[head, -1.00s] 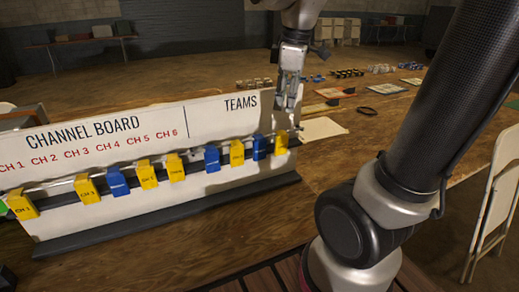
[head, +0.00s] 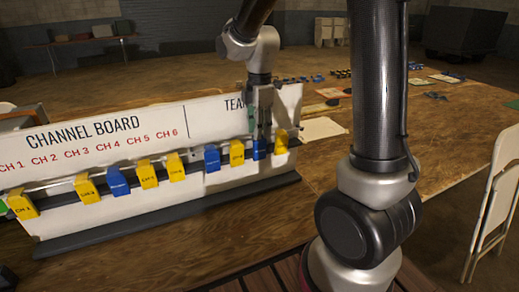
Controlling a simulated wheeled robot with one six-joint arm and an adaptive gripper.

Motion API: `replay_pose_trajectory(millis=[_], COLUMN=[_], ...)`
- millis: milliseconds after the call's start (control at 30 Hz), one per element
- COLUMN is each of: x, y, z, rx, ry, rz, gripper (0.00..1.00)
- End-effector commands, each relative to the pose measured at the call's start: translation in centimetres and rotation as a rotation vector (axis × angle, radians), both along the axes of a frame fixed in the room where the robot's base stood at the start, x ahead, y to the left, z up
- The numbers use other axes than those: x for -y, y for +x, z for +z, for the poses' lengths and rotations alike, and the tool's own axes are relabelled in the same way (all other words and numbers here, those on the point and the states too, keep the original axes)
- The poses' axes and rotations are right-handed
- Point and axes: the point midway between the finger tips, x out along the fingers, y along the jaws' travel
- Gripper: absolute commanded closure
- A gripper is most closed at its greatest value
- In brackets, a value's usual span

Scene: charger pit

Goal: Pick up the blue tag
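Several tags hang in a row along the channel board (head: 95,215). Three are blue: one at the left (head: 117,182), one near the middle (head: 211,158) and one at the right (head: 259,150), between two yellow tags. My gripper (head: 260,136) points down in front of the board, with its fingertips at the top of the right blue tag. The fingers hide part of this tag and some of the "TEAMS" lettering. I cannot tell whether they are closed on the tag or only beside it.
Yellow tags (head: 236,153) and (head: 281,141) hang close on either side of the right blue tag. The board stands on a wooden table (head: 330,170). A paper sheet (head: 322,129) lies right of it, and small items lie farther back. A folding chair (head: 497,195) stands at the right.

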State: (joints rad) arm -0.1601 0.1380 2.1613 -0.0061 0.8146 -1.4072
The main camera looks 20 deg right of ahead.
Motion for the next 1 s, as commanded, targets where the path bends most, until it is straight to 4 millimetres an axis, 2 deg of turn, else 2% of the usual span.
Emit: replay_pose_trajectory(millis=[133,300,533,667,1000], x=[0.1,0.0,0.0,0.0,0.0], y=[0.1,0.2,0.2,0.2,0.3], z=[-2.6,-4.1,-4.2,-4.2,-4.1], rx=[-0.004,-0.001,0.0,0.0,0.001], ry=[-0.001,0.0,0.0,0.0,0.0], rz=[0.0,-0.001,-0.001,-0.001,0.0], gripper=[0.68,0.68,0.7,0.93,0.94])
